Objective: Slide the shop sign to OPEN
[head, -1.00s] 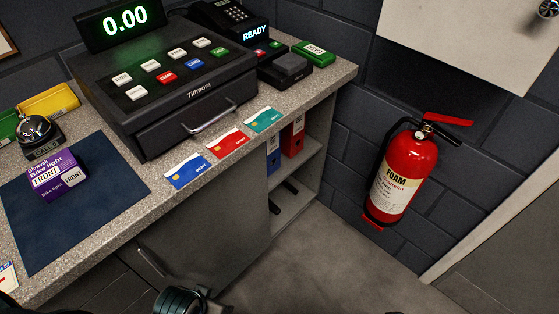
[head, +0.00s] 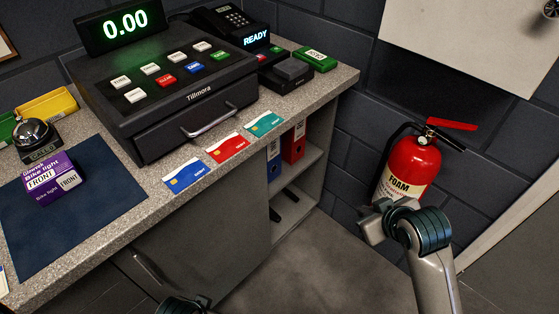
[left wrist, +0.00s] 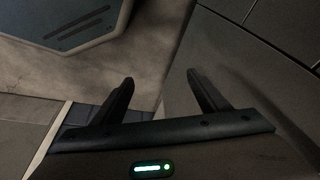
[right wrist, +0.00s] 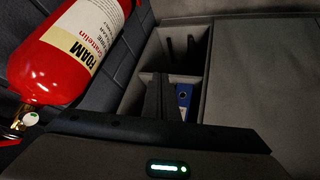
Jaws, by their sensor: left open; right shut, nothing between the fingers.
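I see no sign with the word OPEN in any view. My right gripper (head: 372,222) is in the head view, in front of the fire extinguisher and right of the counter's end. In the right wrist view its fingers (right wrist: 160,95) are together with nothing between them, in front of the counter's open shelves. My left gripper (left wrist: 160,80) shows in the left wrist view with its fingers apart and empty, low over the floor beside a grey panel. In the head view only a dark bit of my left arm shows at the bottom edge.
A red fire extinguisher (head: 410,165) hangs on the dark wall, partly hidden by my right arm; it also shows close by in the right wrist view (right wrist: 65,50). The counter (head: 335,82) bears a till (head: 190,95), a card terminal (head: 285,72), cards and a bike light box (head: 52,178).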

